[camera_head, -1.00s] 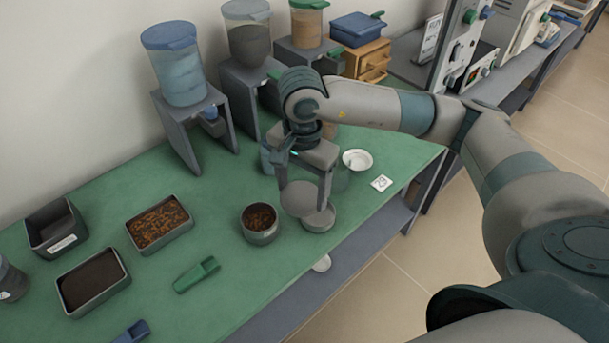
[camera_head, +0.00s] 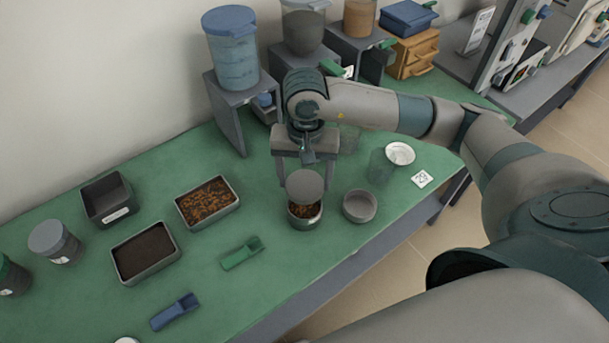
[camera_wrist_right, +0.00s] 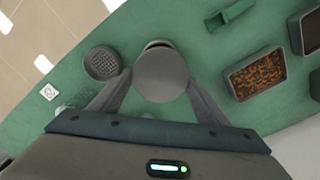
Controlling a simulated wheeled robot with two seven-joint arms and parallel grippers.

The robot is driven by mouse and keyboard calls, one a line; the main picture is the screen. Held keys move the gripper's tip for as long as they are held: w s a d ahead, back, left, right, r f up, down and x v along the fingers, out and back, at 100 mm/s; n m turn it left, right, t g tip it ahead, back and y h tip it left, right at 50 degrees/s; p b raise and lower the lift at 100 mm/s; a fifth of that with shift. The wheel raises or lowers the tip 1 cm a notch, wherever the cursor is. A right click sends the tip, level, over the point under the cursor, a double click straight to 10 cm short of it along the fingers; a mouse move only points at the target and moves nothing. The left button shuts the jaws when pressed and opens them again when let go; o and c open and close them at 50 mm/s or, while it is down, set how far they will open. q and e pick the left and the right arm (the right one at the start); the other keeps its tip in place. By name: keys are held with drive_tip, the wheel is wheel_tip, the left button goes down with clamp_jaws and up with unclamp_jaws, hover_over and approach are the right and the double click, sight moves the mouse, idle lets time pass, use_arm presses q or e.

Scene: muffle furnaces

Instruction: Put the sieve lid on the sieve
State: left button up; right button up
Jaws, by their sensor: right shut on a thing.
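The sieve lid (camera_head: 305,184) is a flat grey disc held in my right gripper (camera_head: 305,178), whose two fingers close on its sides. It also shows in the right wrist view (camera_wrist_right: 160,75). It is above a round grey container with brown material (camera_head: 306,220), covering its far part in the head view. In the wrist view only a sliver of that container's rim shows past the lid. A gap seems to remain between them. An empty round sieve with a mesh-like bottom (camera_wrist_right: 102,63) stands beside it; it also shows in the head view (camera_head: 360,206). My left gripper is out of view.
Trays of brown material (camera_head: 207,201) and dark material (camera_head: 145,252), a green scoop (camera_head: 241,253) and a blue scoop (camera_head: 175,312) lie to the left. A clear beaker (camera_head: 381,167) and white dish (camera_head: 400,153) stand right. Hoppers on stands line the back.

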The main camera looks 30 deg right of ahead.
sight(305, 183)
drive_tip(key=shift+f, duration=0.15)
drive_tip(key=shift+f, duration=1.7)
drive_tip(key=shift+f+b, duration=0.45)
drive_tip(key=shift+b, duration=0.65)
drive_tip(key=shift+b, duration=0.6)
drive_tip(key=shift+f+b, duration=0.6)
drive_tip(key=shift+b, duration=0.4)
